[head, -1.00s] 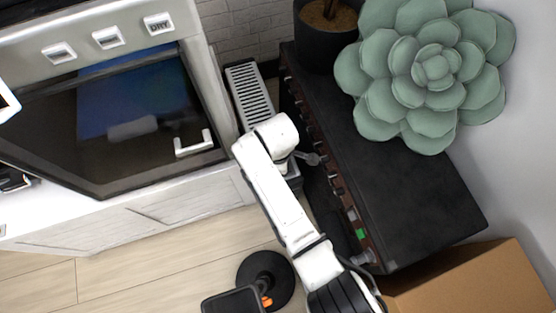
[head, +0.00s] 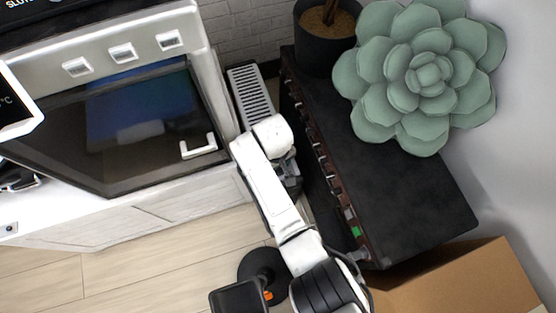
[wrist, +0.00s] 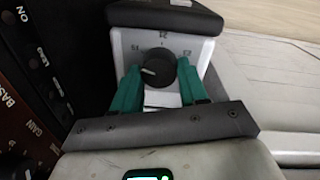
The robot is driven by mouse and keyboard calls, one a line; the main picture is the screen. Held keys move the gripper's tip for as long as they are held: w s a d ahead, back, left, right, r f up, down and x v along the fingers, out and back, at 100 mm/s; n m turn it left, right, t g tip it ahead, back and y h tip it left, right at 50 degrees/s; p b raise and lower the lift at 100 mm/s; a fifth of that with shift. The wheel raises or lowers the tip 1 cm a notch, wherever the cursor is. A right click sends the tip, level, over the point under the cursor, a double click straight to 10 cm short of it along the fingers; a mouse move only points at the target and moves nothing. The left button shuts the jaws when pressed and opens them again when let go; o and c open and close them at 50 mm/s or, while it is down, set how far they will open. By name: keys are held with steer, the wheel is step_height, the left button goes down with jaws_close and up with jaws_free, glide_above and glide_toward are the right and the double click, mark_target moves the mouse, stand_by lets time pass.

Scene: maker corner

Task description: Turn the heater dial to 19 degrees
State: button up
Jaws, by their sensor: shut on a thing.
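The heater (head: 252,92) is a narrow body with a slatted top, between the oven cabinet and the black amplifier in the head view. Its dial (wrist: 158,68) is a round black knob on a white panel (wrist: 125,45) in the wrist view. The pale mark on the knob points left. Small numbers stand around the knob, too blurred to read surely. My gripper (wrist: 159,78) has green fingers on both sides of the dial and is shut on it. In the head view my arm hides the dial, and the gripper (head: 289,172) shows only in part.
The black amplifier (head: 420,195) with a row of knobs stands close on the right, bearing a succulent (head: 428,75) and a dark pot (head: 322,50). The oven cabinet (head: 160,200) is on the left. A cardboard box (head: 450,280) is at lower right. Wooden floor (head: 150,265) is open at lower left.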

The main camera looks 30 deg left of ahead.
steer(key=shift+m, duration=1.1)
steer(key=o, duration=1)
steer(key=shift+o, duration=0.2)
step_height(320, 180, up, 11)
steer(key=p, duration=0.4)
steer(key=shift+s+a, duration=0.15)
steer(key=shift+s, duration=0.05)
steer(key=shift+p, duration=0.3)
step_height(320, 180, up, 21)
steer(key=p, duration=2.1)
steer(key=shift+r, duration=0.15)
